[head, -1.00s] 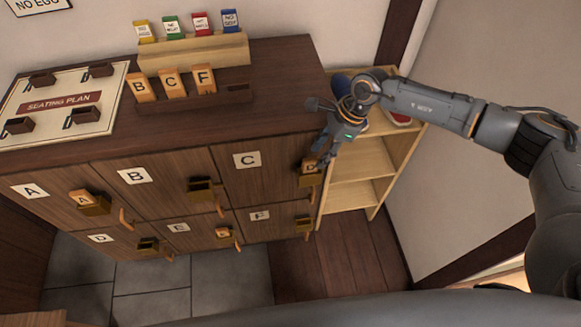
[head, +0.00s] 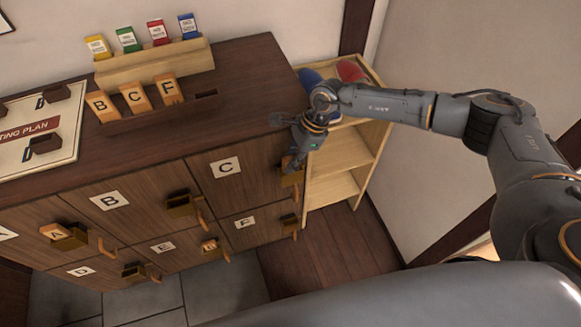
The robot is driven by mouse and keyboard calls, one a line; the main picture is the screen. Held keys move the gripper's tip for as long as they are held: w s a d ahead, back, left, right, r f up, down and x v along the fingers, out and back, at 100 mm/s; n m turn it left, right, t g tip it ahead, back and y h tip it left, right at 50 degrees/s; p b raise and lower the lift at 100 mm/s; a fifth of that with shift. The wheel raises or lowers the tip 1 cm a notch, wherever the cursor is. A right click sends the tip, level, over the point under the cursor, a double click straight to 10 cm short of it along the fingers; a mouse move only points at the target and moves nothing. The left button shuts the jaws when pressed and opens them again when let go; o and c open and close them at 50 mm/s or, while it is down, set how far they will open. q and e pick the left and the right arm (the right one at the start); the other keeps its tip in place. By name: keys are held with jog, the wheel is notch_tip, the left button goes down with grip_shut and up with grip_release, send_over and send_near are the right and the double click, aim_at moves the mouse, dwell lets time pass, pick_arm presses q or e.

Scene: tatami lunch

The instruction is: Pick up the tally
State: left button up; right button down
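A wooden tally (head: 290,178) stands in the small pocket on the door of locker C. My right gripper (head: 291,167) points down at this tally and covers most of it. Its letter is hidden, and I cannot tell whether the fingers touch it or are closed. Other lettered tallies show: B (head: 104,107), C (head: 134,97) and F (head: 166,89) stand in a row on the cabinet top, and an A tally (head: 56,231) is in the pocket of another door. My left gripper is not in view.
The wooden cabinet (head: 130,160) has lettered doors with handles and pockets. A seating plan board (head: 70,100) and a stand (head: 155,62) with coloured cards are on top. An open shelf (head: 340,155) stands at its right, under my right arm.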

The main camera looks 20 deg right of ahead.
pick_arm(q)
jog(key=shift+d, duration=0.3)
pick_arm(e)
jog(key=shift+a, duration=0.15)
